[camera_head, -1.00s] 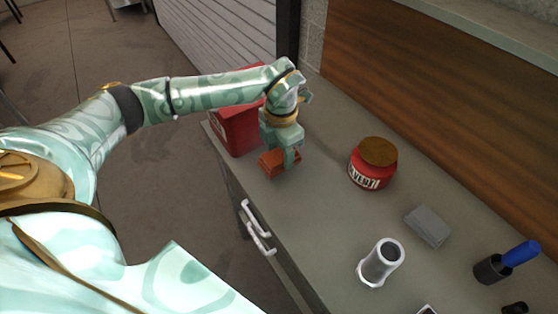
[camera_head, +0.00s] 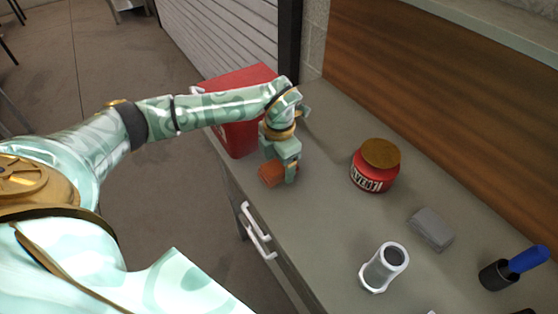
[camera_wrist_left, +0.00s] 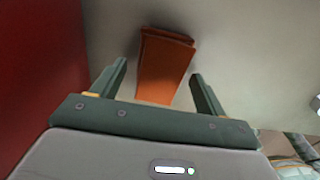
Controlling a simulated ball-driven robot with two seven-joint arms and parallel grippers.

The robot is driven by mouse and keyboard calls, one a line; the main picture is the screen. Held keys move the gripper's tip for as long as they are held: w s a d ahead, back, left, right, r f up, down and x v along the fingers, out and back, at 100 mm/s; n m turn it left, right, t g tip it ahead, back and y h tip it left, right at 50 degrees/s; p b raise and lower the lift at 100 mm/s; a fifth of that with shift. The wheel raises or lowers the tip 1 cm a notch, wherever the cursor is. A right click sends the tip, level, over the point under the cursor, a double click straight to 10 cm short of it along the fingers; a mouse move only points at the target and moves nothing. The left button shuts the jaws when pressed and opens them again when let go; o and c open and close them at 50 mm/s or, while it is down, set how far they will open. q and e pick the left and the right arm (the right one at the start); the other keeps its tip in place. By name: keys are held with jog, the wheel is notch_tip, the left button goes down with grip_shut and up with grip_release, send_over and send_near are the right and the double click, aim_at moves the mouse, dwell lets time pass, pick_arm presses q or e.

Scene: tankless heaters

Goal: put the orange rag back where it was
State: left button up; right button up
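The orange rag (camera_head: 271,173) is a small folded piece low over or on the grey counter near its front edge, beside the red box; the head view does not settle contact. My left gripper (camera_head: 281,172) reaches down around it, hiding part of it. In the left wrist view the rag (camera_wrist_left: 165,66) lies between the two spread fingers (camera_wrist_left: 160,84), with a gap on each side, so the gripper is open. My right gripper is not in view.
A red box (camera_head: 236,138) stands close left of the gripper. On the counter (camera_head: 325,215) are a red jar with a brown lid (camera_head: 375,166), a grey block (camera_head: 430,229), a pale pipe piece (camera_head: 384,267) and a blue-handled item (camera_head: 511,267). Counter between gripper and jar is clear.

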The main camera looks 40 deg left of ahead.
aim_at(279, 165)
pick_arm(q)
notch_tip(279, 165, up, 12)
jog(key=p, duration=0.3)
jog(key=shift+r, duration=0.15)
